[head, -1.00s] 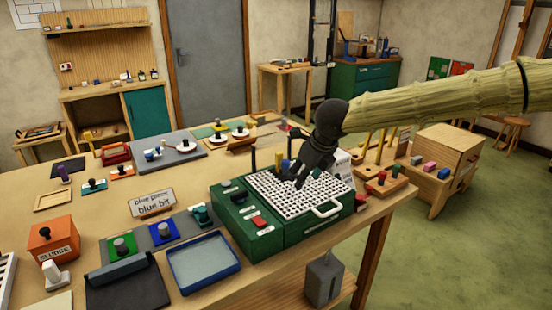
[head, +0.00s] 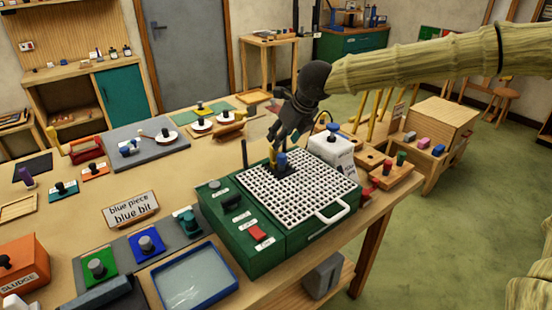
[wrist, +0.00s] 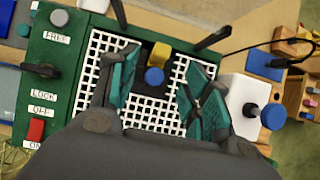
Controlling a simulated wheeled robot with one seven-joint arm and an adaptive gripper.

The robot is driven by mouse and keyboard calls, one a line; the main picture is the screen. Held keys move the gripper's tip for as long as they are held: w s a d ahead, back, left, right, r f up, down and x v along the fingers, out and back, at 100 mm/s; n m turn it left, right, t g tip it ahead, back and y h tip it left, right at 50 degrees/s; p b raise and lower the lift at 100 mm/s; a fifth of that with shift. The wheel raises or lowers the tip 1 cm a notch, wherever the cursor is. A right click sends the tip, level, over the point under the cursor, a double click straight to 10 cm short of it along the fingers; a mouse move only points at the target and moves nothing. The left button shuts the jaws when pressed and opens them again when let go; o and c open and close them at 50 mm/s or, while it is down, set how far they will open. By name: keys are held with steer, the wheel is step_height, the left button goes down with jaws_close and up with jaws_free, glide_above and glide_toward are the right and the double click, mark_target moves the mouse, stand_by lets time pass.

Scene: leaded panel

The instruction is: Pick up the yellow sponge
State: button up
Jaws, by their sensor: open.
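A small yellow block (head: 272,155), which looks like the sponge, stands by a dark opening at the back of the white grid (head: 300,190) on the green machine (head: 242,248). A blue knob (head: 282,160) is close beside it. In the wrist view the yellow block (wrist: 160,55) lies between the fingers, toward the far side, with the blue knob (wrist: 154,76) nearer. My gripper (head: 284,138) is open and empty, pointing down just above the block. Its teal finger pads are spread on both sides in the wrist view (wrist: 160,92).
A white box with a blue knob (head: 334,148) stands close right of the grid. A thin dark post (head: 244,153) rises at the grid's back left. A white handle (head: 332,211) is at the front. Labelled controls, including a red switch (head: 257,233), line the machine's left side.

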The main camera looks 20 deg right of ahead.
mark_target(279, 153)
steer(key=w+f, duration=0.2)
steer(key=w, duration=0.1)
steer(key=shift+a+f, duration=0.25)
steer(key=shift+f, duration=0.15)
steer(key=shift+s+a+f+p, duration=0.1)
steer(key=shift+s+f+p, duration=0.2)
steer(key=shift+p, duration=0.25)
steer(key=x, duration=0.3)
steer(key=shift+w+f, duration=0.2)
steer(key=shift+w, duration=0.2)
steer(key=shift+s+r, duration=0.15)
steer(key=shift+s, duration=0.1)
steer(key=shift+w+a, duration=0.1)
steer(key=shift+w, duration=0.05)
steer(key=c, duration=1)
